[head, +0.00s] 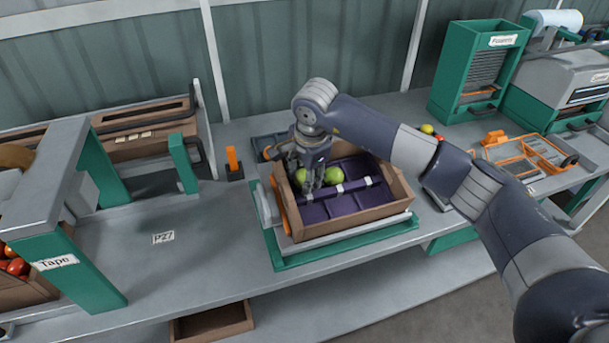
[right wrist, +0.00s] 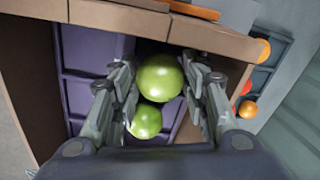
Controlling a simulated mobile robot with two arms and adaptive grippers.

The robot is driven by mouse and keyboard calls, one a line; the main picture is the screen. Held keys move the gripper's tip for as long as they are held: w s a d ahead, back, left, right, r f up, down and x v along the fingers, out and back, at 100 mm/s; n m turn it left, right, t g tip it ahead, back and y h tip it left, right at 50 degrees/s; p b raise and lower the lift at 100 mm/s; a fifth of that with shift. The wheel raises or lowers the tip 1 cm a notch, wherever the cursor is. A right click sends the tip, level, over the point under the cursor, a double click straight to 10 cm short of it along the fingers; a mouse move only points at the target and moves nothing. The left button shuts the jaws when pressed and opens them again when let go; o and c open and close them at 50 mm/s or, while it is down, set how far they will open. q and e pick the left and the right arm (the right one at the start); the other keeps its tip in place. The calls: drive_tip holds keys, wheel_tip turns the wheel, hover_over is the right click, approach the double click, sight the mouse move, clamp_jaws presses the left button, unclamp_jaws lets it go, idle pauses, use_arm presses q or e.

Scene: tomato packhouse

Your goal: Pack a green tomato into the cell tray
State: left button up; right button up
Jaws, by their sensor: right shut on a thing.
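The purple cell tray (head: 350,207) lies inside a brown carton on the bench; its cells also show in the right wrist view (right wrist: 84,62). My right gripper (head: 313,184) is low over the tray's left part. In the right wrist view its two fingers (right wrist: 160,70) are shut on a green tomato (right wrist: 160,78). A second green tomato (right wrist: 146,121) is close beside or below it. My left gripper is not in view.
The carton (head: 345,229) has raised walls and sits on a green-edged stand. A dark tray (right wrist: 258,80) with orange and red tomatoes is beside it. A green Tape frame (head: 82,262) stands left; a green Punnets dispenser (head: 450,70) stands back right.

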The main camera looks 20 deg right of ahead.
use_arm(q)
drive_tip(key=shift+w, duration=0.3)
use_arm(e)
drive_tip(key=shift+s+f, duration=0.1)
drive_tip(key=shift+f, duration=0.15)
drive_tip(key=o, duration=0.8)
drive_tip(key=shift+o, duration=0.2)
drive_tip(key=shift+r, duration=0.15)
drive_tip(key=shift+r+p, duration=0.45)
drive_tip(key=shift+r, duration=0.2)
use_arm(q)
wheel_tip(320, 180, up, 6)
drive_tip(key=p, duration=0.4)
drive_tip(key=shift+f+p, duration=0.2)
drive_tip(key=shift+p, duration=0.15)
use_arm(e)
drive_tip(key=v, duration=0.9)
drive_tip(key=shift+r, duration=0.3)
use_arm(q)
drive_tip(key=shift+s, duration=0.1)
use_arm(e)
drive_tip(key=shift+s+f, duration=0.1)
drive_tip(key=shift+s, duration=0.05)
